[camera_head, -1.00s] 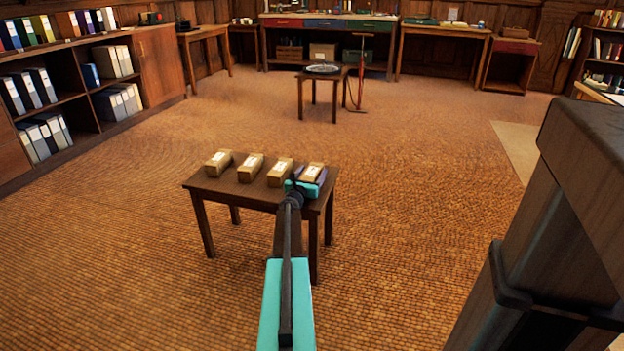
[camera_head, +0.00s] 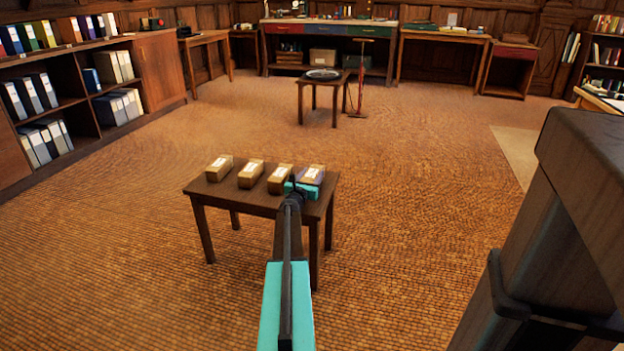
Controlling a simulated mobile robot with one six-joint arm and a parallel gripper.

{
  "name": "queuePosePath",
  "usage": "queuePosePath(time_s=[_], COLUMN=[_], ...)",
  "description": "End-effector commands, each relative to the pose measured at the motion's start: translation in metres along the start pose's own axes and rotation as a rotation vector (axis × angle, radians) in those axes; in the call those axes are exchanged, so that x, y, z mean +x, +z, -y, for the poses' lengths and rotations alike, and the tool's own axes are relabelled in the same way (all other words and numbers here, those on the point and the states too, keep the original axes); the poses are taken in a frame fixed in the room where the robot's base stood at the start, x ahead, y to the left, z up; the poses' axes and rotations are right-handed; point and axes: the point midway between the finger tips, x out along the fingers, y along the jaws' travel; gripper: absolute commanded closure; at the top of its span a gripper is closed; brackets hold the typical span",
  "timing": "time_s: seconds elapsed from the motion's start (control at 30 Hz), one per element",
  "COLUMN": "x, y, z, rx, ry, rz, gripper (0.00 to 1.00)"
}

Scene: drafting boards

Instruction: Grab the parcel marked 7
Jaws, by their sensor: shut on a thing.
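Several brown parcels with white labels stand in a row on a small dark wooden table (camera_head: 262,202): the left-end parcel (camera_head: 219,168), a second parcel (camera_head: 251,174), a third parcel (camera_head: 279,179) and the right-end parcel (camera_head: 314,172). The label marks are too small to read, so I cannot tell which is 7. My gripper (camera_head: 311,179) is at the table's right end, shut on the right-end parcel. My teal arm reaches in from below. The gripper hides the near part of that parcel, and I cannot tell whether it is clear of the tabletop.
The third parcel stands close to the left of my gripper. A small table with a dark round thing (camera_head: 323,75) and a red upright stand (camera_head: 361,80) are farther back. Shelves with binders (camera_head: 45,92) line the left wall. The floor around the near table is open.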

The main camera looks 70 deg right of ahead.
Motion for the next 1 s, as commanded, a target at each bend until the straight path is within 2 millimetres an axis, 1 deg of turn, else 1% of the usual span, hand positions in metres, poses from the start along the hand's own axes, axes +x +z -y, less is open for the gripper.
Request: queuePosePath(time_s=[0.03,0.17,0.27,0.8,1.0], x=[0.000,0.000,0.000,0.000,0.000], y=[0.012,0.034,0.055,0.178,0.219], z=[0.000,0.000,0.000,0.000,0.001], rx=[0.002,0.002,0.002,0.002,0.002], ry=[-0.001,0.000,0.000,0.000,0.000], rz=[0.003,0.003,0.003,0.003,0.002], gripper=[0.89,0.89,0.89,0.89,0.89])
